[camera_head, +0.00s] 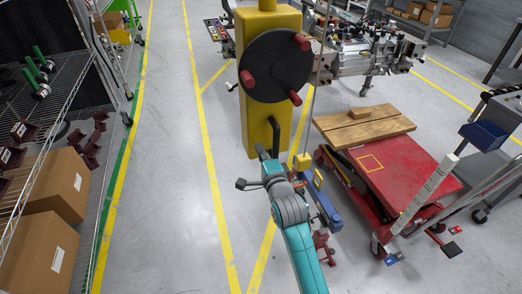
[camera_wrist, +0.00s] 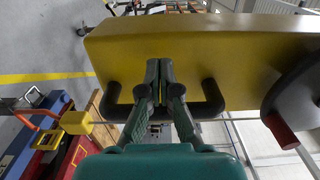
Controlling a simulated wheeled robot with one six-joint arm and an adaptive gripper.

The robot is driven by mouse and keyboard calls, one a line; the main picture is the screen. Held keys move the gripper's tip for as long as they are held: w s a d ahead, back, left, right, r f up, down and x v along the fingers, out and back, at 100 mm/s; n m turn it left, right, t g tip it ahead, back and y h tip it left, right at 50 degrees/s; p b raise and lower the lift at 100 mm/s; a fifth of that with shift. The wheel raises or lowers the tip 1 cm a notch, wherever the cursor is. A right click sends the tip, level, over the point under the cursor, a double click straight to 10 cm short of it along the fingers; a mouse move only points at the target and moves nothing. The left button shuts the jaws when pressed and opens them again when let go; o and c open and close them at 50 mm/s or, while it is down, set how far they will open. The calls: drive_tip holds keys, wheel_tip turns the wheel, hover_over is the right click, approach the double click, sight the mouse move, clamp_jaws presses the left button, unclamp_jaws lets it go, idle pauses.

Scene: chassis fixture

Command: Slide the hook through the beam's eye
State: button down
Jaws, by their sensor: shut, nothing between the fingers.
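The yellow beam (camera_head: 257,138) stands upright in the head view and crosses the top of the wrist view (camera_wrist: 200,58). Its eye, a black U-shaped loop (camera_wrist: 207,105), sticks out from its face; part shows in the head view (camera_head: 275,128). My gripper (camera_wrist: 159,64) is shut and empty, its fingers crossing the middle of the loop with the tips close to the beam; contact is unclear. The block also shows in the head view (camera_head: 302,162).
A dark wheel with red knobs (camera_head: 276,65) is on the beam. A red lift cart (camera_head: 405,170) with wooden boards (camera_head: 364,125) stands to the right. Shelving with cardboard boxes (camera_head: 45,185) is at left. Grey floor is clear between shelving and beam.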

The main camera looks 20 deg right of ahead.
drive_tip(key=shift+d, duration=0.1)
drive_tip(key=shift+d, duration=2.95)
drive_tip(key=d, duration=0.6)
drive_tip(key=shift+d, duration=0.2)
drive_tip(key=shift+a, duration=1.45)
drive_tip(key=s, duration=0.9)
